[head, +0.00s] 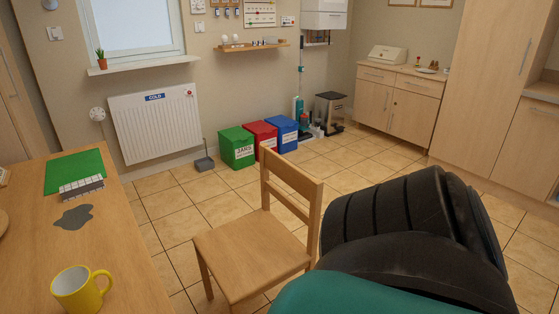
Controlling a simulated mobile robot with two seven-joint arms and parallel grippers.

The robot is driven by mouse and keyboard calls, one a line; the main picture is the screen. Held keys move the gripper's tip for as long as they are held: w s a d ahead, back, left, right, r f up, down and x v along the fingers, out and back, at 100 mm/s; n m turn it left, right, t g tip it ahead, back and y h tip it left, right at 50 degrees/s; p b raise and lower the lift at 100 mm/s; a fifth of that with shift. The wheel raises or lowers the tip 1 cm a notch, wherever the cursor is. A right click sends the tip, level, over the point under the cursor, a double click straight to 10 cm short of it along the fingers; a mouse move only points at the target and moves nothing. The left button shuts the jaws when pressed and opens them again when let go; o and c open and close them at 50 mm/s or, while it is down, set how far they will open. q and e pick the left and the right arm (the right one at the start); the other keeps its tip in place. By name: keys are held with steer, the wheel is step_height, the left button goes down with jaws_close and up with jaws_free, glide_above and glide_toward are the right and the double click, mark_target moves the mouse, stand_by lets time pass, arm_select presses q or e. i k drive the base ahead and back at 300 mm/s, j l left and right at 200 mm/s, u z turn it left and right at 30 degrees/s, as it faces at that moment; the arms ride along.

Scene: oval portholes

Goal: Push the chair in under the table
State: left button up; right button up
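A wooden chair (250,252) stands upright on the tiled floor at the middle of the head view. Its backrest (291,178) is on the right side and its seat reaches left toward the table. The wooden table (120,245) fills the left edge, and a strip of floor shows between it and the seat. A large black and teal arm part of mine covers the lower right and hides the floor behind it. I cannot tell whether it touches the chair. Neither gripper's fingers show.
A yellow mug (76,291), a grey patch (74,217) and a green mat (66,172) are on the table. Green (236,149), red (262,137) and blue (284,132) bins stand by the wall near a radiator (156,125). Floor beyond the chair is clear.

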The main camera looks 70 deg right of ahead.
mark_target(250, 255)
steer(key=z, duration=2)
steer(key=i+l+z, duration=0.15)
steer(key=l, duration=0.2)
steer(key=i+l+z, duration=0.15)
steer(key=l, duration=0.2)
steer(key=i+l+z, duration=0.15)
steer(key=l, duration=0.2)
steer(key=i+l+z, duration=0.4)
steer(key=i+z, duration=0.4)
steer(key=i, duration=0.15)
steer(key=i+l+u, duration=0.1)
steer(key=i+u, duration=0.35)
steer(key=i+l+u, duration=0.25)
steer(key=i+u, duration=0.35)
steer(key=u, duration=0.3)
steer(key=i+u, duration=0.1)
steer(key=u, duration=0.35)
steer(key=i+l+u, duration=0.1)
steer(key=u, duration=0.4)
steer(key=i+l+u, duration=0.1)
steer(key=u, duration=0.35)
steer(key=l+u, duration=0.2)
steer(key=u, duration=0.25)
steer(key=i+l+u, duration=0.1)
steer(key=u, duration=0.35)
steer(key=l, duration=0.1)
